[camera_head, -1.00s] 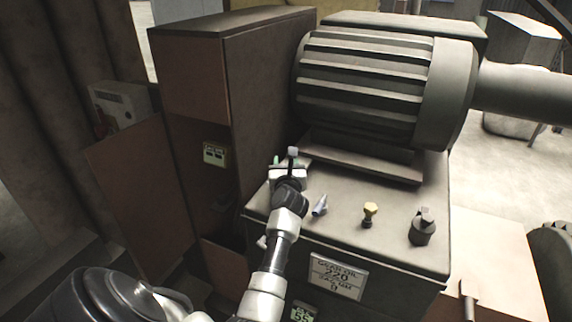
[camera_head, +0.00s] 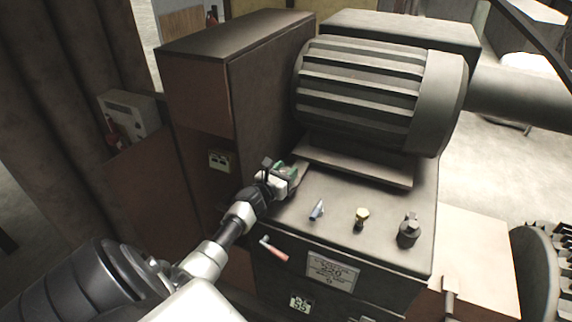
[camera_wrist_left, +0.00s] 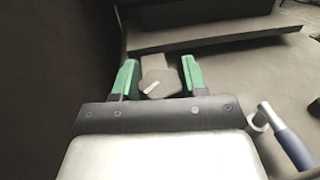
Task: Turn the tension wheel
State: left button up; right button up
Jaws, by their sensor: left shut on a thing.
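My left gripper (camera_head: 289,172) is at the left rear of the machine's top panel, beside the tall brown housing. In the left wrist view its green fingers (camera_wrist_left: 158,76) stand either side of a small grey block-like part (camera_wrist_left: 160,83) with a pale mark. The gripper is shut on this grey part. I cannot tell whether the part is the tension wheel; the gripper hides most of it in the head view. My right gripper is not in view.
A blue-handled lever (camera_head: 317,210), a yellow-topped knob (camera_head: 361,218) and a dark fitting (camera_head: 409,232) stand on the panel, right of my gripper. A red-handled lever (camera_head: 274,250) sits on the front face. The ribbed motor (camera_head: 362,90) and brown housing (camera_head: 265,100) bound the space behind and left.

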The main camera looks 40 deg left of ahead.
aim_at(286, 171)
pick_arm(q)
jog(key=m+h+b, duration=0.1)
jog(key=m+h, duration=0.1)
jog(key=h, duration=0.1)
jog(key=shift+f+h, duration=0.15)
jog(key=shift+h, duration=0.25)
jog(key=shift+m+h+b, duration=1.35)
jog(key=shift+m+h, duration=0.05)
jog(key=shift+h, duration=0.5)
jog(key=shift+g, duration=0.3)
jog(key=shift+r, duration=0.2)
jog(key=o, duration=0.9)
jog(key=shift+o, duration=0.2)
notch_tip(286, 171, up, 4)
jog(key=shift+d+r, duration=0.1)
jog(key=shift+r, duration=0.1)
jog(key=w+d+r+p, duration=0.2)
jog(key=d+r, duration=0.4)
jog(key=d, duration=0.5)
jog(key=shift+d+r+p, duration=0.2)
jog(key=shift+r+p, duration=0.05)
jog(key=shift+p, duration=0.15)
